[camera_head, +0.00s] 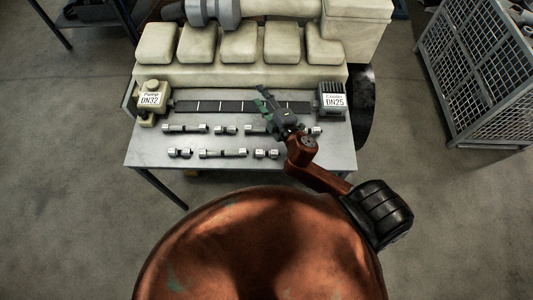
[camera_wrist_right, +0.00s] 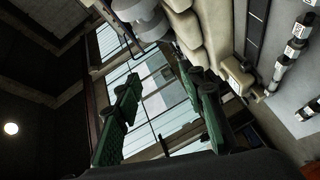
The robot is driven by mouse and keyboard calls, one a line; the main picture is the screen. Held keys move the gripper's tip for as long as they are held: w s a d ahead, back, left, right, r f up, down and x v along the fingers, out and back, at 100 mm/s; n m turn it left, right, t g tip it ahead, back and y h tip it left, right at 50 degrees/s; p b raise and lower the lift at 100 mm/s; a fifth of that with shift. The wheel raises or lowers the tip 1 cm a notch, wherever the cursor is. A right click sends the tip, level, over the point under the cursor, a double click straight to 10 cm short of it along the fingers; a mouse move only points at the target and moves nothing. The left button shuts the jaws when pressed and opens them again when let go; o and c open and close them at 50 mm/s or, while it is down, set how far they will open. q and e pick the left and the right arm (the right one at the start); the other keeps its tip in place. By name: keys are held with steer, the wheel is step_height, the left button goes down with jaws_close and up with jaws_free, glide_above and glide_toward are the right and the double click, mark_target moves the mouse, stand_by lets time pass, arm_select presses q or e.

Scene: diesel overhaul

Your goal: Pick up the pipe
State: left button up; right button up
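Several grey metal pipe pieces lie in two rows on the table's front part. A long pipe (camera_head: 185,128) and a short one (camera_head: 225,130) are in the back row. Another long pipe (camera_head: 222,153) and short ones (camera_head: 180,153) are in the front row. I cannot tell which is the task's pipe. My right gripper (camera_head: 264,98) is above the table's middle right, over the dark strip, and hides part of the back row. In the wrist view its green fingers (camera_wrist_right: 168,88) are apart with nothing between them. Pipe pieces show at that view's right edge (camera_wrist_right: 296,46).
The grey table (camera_head: 144,152) carries a cream engine block (camera_head: 240,75), a pump labelled DN32 (camera_head: 150,98) at left and a cooler labelled DN25 (camera_head: 332,99) at right. A dark marked strip (camera_head: 215,106) runs between them. A mesh crate (camera_head: 480,75) stands at right.

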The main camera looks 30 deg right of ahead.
steer(key=a+r+n+y, duration=0.2)
steer(key=a+n+y, duration=0.3)
steer(key=a+n, duration=0.2)
steer(key=a+r+n+y, duration=0.3)
steer(key=a+n+y, duration=0.1)
steer(key=a+n, duration=0.2)
steer(key=s+a+f+n+g+y, duration=0.25)
steer(key=a+n+g, duration=0.2)
steer(key=n, duration=0.25)
steer(key=n+g+h, duration=0.8)
steer(key=n+g, duration=0.2)
steer(key=n, duration=0.3)
glide_toward(268, 152)
steer(key=shift+s+a+f+y+p, duration=0.1)
steer(key=shift+a+f+y+p, duration=0.2)
steer(key=shift+a+f, duration=0.5)
steer(key=shift+p+x, duration=0.3)
steer(key=shift+x, duration=0.5)
steer(key=f, duration=0.1)
steer(key=w+f+p, duration=0.1)
steer(key=f, duration=0.1)
steer(key=f+p, duration=0.1)
steer(key=f, duration=0.1)
steer(key=shift+w+a, duration=0.15)
steer(key=shift+a, duration=0.1)
steer(key=shift+w+a+f, duration=0.1)
steer(key=shift+f, duration=0.2)
